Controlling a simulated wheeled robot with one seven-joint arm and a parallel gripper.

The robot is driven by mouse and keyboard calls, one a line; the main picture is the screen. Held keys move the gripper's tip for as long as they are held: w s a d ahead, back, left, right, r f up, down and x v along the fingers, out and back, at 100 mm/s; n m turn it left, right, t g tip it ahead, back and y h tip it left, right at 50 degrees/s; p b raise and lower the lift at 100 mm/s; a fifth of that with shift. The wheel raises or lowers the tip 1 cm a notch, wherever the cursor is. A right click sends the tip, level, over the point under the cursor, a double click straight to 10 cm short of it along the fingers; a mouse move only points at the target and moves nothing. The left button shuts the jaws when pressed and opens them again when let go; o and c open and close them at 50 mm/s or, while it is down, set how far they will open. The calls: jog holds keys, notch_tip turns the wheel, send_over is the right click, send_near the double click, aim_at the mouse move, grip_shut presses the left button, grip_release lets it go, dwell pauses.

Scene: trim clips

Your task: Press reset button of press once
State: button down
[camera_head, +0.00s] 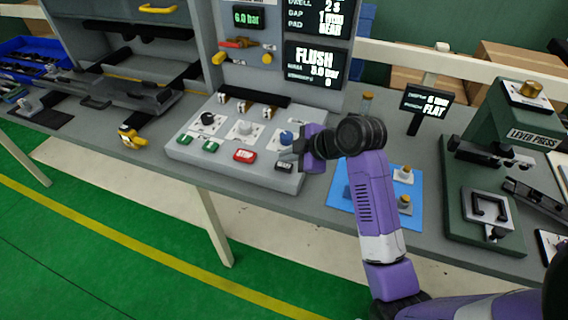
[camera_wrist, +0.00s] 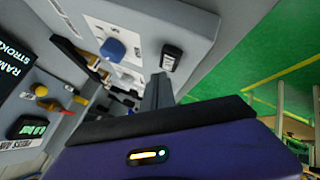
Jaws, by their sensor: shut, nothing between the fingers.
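The press control box (camera_head: 232,170) stands on the bench with two green buttons (camera_head: 184,139), a red button (camera_head: 244,156) and a black button (camera_head: 284,167) along its front. The lettering on the black button is too small to read, so I cannot confirm it is the reset button. The black button also shows in the wrist view (camera_wrist: 172,56). A blue knob (camera_head: 286,137) sits behind it and also shows in the wrist view (camera_wrist: 113,48). My gripper (camera_head: 287,153) is shut and empty at the box's right end, close to the black button. Its fingers (camera_wrist: 158,88) point toward the box; contact does not show.
A blue mat (camera_head: 345,205) with small brass-topped parts lies right of the box. A green lever press (camera_head: 490,195) stands further right. A yellow tape measure (camera_head: 130,138) lies to the left. Display screens (camera_head: 316,62) rise behind the box.

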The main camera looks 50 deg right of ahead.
notch_tip(320, 180, up, 5)
jog(key=p, duration=0.4)
jog(key=shift+r, duration=0.1)
dwell(0.9)
jog(key=shift+w+d+m, duration=0.1)
jog(key=shift+m, duration=0.2)
jog(key=w+d+r+m+t+h, duration=0.2)
jog(key=d+r+m+t+h, duration=0.1)
jog(key=d+r+m, duration=0.15)
jog(key=m+t+h, duration=0.3)
jog(key=m+h, duration=0.1)
jog(key=m, duration=0.2)
send_over(287, 166)
jog(key=v, duration=0.4)
jog(key=s+a+f+n+y+b, duration=0.1)
jog(key=s+a+f+y+b, duration=0.1)
jog(key=s+a, duration=0.8)
jog(key=s+a+f+y+b, duration=0.2)
jog(key=s+a+f+y, duration=0.2)
jog(key=s+a, duration=0.7)
jog(key=s+f, duration=0.1)
jog(key=s, duration=0.5)
jog(key=shift+n+y+b, duration=0.3)
jog(key=shift+n, duration=0.05)
